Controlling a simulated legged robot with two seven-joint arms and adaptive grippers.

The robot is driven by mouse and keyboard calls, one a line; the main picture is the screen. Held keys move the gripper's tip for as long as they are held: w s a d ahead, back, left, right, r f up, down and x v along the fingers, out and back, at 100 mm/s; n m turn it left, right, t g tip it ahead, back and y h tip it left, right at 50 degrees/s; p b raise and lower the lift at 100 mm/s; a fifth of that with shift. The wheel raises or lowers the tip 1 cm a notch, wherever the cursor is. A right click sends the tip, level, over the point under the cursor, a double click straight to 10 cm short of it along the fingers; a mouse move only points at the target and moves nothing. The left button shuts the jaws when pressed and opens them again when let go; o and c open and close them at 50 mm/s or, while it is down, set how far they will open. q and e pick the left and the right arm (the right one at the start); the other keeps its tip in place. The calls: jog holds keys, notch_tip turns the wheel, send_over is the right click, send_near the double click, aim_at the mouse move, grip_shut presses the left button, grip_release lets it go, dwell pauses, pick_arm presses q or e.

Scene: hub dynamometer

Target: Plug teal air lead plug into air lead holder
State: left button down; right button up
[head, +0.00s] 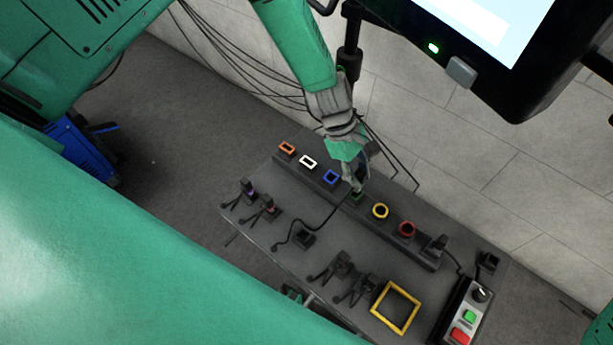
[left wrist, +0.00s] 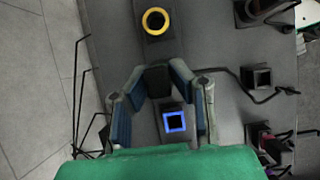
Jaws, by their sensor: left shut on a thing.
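My left gripper (head: 355,188) reaches down to the row of sockets on the bench. In the left wrist view (left wrist: 158,72) its two fingers are shut on a dark plug (left wrist: 158,81), the air lead plug, with a black lead running off to the right. The plug is in the row between the yellow ring and the blue square. A small green-teal patch (head: 358,197) shows at the fingertips in the head view, where the holder's rim seems to be. The holder is mostly hidden under plug and fingers, so I cannot tell whether the plug is seated. My right gripper is not in view.
Along the row are orange (head: 287,148), white (head: 308,162), blue (head: 331,177), yellow (head: 380,211) and red (head: 407,229) sockets. Other dark plugs with leads (head: 341,264) stand on the bench. A yellow square frame (head: 396,307) and a button box (head: 464,316) are at the right.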

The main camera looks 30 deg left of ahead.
pick_arm(q)
jog(key=shift+s, duration=0.1)
jog(key=s+a+p, duration=0.3)
jog(key=s, duration=0.4)
jog(key=s+a+p, duration=0.3)
jog(key=s, duration=0.4)
jog(key=shift+s+a, duration=0.2)
jog(key=shift+a, duration=0.2)
dwell(1.0)
jog(key=shift+f+b, duration=1.35)
jog(key=shift+f, duration=0.6)
jog(key=shift+f, duration=0.1)
